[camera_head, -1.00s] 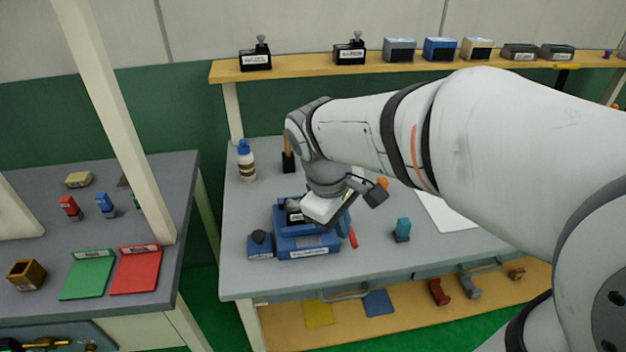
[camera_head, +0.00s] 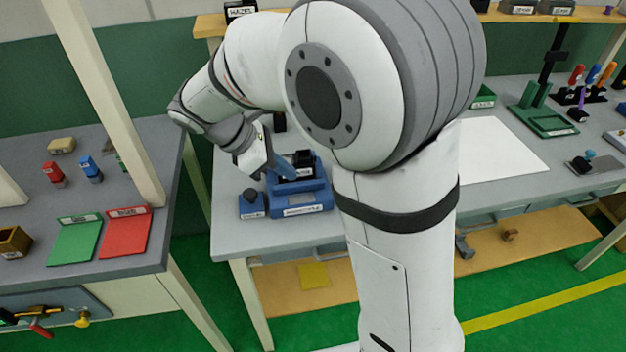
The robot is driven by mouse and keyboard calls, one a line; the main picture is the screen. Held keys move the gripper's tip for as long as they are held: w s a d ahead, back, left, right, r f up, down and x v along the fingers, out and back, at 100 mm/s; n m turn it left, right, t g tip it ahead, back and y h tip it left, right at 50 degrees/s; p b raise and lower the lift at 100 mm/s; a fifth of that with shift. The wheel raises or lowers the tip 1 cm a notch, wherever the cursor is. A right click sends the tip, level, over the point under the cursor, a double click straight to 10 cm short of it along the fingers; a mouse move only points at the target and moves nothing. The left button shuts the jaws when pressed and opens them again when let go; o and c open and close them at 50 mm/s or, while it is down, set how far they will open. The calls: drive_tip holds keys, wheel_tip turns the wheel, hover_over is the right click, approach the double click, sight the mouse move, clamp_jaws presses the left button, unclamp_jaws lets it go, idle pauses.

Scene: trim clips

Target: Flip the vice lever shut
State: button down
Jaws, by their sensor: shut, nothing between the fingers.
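The blue vice (camera_head: 302,198) sits on the grey workbench, with a black labelled piece (camera_head: 303,160) between its jaws. A small blue block with a dark round knob (camera_head: 251,203) is at its left front. My gripper (camera_head: 287,170) comes in from the upper left, its blue fingers shut and empty. The fingertips are at the vice's upper left in the picture; I cannot tell whether they touch it. The vice's red lever is not visible; my arm covers the area right of the vice.
My arm hides much of the bench. A white sheet (camera_head: 500,150) and a green stand (camera_head: 543,120) lie to the right. The left table holds a green mat (camera_head: 75,242) and a red mat (camera_head: 127,236). A post (camera_head: 105,100) rises at its edge.

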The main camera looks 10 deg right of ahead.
drive_tip(key=x, duration=1)
drive_tip(key=shift+s+d+r, duration=0.1)
drive_tip(key=shift+d, duration=1.15)
drive_tip(key=shift+d+f, duration=0.25)
drive_tip(key=shift+d, duration=0.35)
drive_tip(key=shift+a, duration=0.2)
drive_tip(key=shift+d, duration=0.1)
